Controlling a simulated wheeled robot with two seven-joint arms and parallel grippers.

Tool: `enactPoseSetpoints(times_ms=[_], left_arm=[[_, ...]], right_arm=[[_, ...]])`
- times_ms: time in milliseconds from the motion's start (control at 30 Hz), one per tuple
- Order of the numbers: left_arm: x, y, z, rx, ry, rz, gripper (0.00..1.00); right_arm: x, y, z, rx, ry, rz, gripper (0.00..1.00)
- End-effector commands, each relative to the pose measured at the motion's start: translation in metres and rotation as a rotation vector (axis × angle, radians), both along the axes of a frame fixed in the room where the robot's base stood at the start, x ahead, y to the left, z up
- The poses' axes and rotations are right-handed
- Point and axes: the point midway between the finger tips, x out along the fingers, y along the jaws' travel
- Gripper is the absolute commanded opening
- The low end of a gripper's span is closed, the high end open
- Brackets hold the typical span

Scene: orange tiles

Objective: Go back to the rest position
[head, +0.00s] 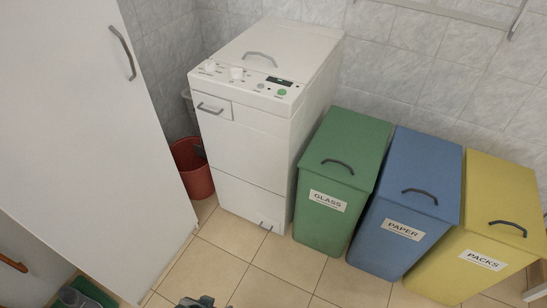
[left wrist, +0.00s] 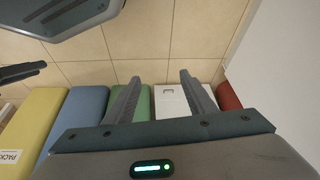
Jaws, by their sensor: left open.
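My left gripper (left wrist: 161,80) shows in the left wrist view with its two fingers apart and nothing between them. Beyond the fingers are the tiled floor and the fronts of the bins and the white washing machine (left wrist: 172,102). In the head view only a small dark piece of my own body shows at the bottom edge. A dark finger-like part at the left edge of the left wrist view may be my right gripper; its jaws cannot be made out.
The washing machine (head: 255,124) stands by the wall, with a red bucket (head: 194,172) to its left. Green (head: 338,145), blue (head: 413,175) and yellow (head: 495,200) lidded bins stand to its right, all shut. A tall white cabinet (head: 85,125) fills the left.

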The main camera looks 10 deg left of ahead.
Motion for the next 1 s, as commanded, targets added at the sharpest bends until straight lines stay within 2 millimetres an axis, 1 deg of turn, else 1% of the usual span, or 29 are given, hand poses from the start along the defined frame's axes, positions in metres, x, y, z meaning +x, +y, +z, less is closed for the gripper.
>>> enactPoseSetpoints(times_ms=[33,100,300,400,500,600,700,1000], left_arm=[[0.000,-0.002,-0.021,-0.004,-0.002,-0.003,0.50],[0.001,-0.006,-0.047,-0.010,-0.018,-0.005,0.50],[-0.007,-0.013,-0.114,-0.029,-0.062,-0.014,0.50],[-0.014,-0.015,-0.141,-0.036,-0.082,-0.019,0.50],[-0.022,-0.017,-0.160,-0.043,-0.098,-0.023,0.50],[-0.027,-0.018,-0.171,-0.046,-0.110,-0.025,0.50],[-0.030,-0.018,-0.176,-0.049,-0.117,-0.027,0.50],[-0.030,-0.018,-0.177,-0.050,-0.120,-0.027,0.50]], right_arm=[[0.000,0.000,0.000,0.000,0.000,0.000,0.31],[0.000,0.000,0.000,0.000,0.000,0.000,0.31],[0.000,0.000,0.000,0.000,0.000,0.000,0.31],[0.000,0.000,0.000,0.000,0.000,0.000,0.31],[0.000,0.000,0.000,0.000,0.000,0.000,0.31],[0.000,0.000,0.000,0.000,0.000,0.000,0.31],[0.000,0.000,0.000,0.000,0.000,0.000,0.31],[0.000,0.000,0.000,0.000,0.000,0.000,0.31]])
